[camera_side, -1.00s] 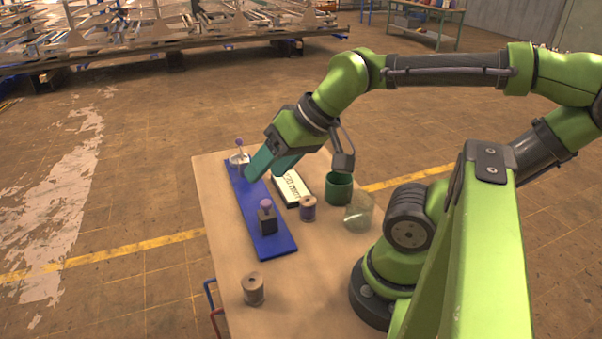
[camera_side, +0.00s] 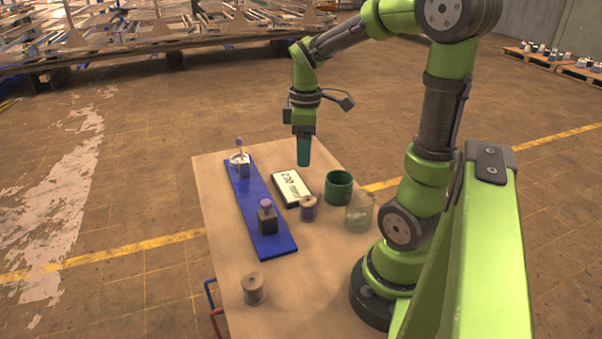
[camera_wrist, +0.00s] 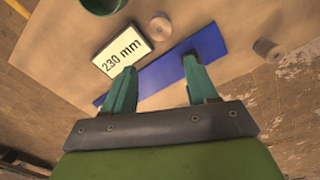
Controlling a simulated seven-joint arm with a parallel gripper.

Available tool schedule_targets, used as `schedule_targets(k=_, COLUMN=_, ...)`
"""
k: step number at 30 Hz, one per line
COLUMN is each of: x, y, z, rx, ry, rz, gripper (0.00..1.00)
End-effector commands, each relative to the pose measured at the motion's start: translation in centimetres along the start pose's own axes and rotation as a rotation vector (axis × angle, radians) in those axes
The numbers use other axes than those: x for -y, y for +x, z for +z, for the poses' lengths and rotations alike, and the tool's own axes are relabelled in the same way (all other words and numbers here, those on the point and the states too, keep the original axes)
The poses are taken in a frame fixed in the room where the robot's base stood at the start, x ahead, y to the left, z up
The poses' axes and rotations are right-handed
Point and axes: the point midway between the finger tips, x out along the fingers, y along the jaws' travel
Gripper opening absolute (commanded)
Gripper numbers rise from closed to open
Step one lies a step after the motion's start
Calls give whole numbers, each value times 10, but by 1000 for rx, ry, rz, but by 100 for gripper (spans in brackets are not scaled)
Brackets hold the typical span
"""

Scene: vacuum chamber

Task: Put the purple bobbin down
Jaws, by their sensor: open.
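The purple bobbin (camera_side: 308,210), a spool with wooden ends and purple winding, stands upright on the table beside the sign's near end. In the wrist view a spool (camera_wrist: 159,27) stands next to the sign; its top end shows and its winding colour is hard to tell. My gripper (camera_side: 304,164) is open and empty, pointing down above the table, behind the sign and apart from the bobbin. In the wrist view its two green fingers (camera_wrist: 160,65) stand wide apart with nothing between them.
A blue board (camera_side: 270,241) carries a dark block (camera_side: 267,221) with a purple knob and a white holder (camera_side: 238,158) with a purple-topped pin. A "230 mm" sign (camera_side: 292,188), green cup (camera_side: 339,187), clear jar (camera_side: 359,212) and pale spool (camera_side: 253,289) stand around on the table (camera_side: 222,240).

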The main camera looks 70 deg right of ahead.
Motion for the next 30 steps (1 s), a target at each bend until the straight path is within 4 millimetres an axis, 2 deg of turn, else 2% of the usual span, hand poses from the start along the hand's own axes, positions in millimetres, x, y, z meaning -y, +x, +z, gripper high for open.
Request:
schedule_targets(k=3, x=0, y=-4, z=2, rx=13, ry=-129, rz=-5, gripper=58)
schedule_targets(k=8, x=2, y=6, z=3, rx=17, ry=-186, rz=-14, gripper=58)
schedule_targets(k=21, x=4, y=96, z=4, rx=17, ry=-184, rz=-16, gripper=58)
schedule_targets(k=30, x=3, y=120, z=6, rx=15, ry=-184, rz=-12, gripper=58)
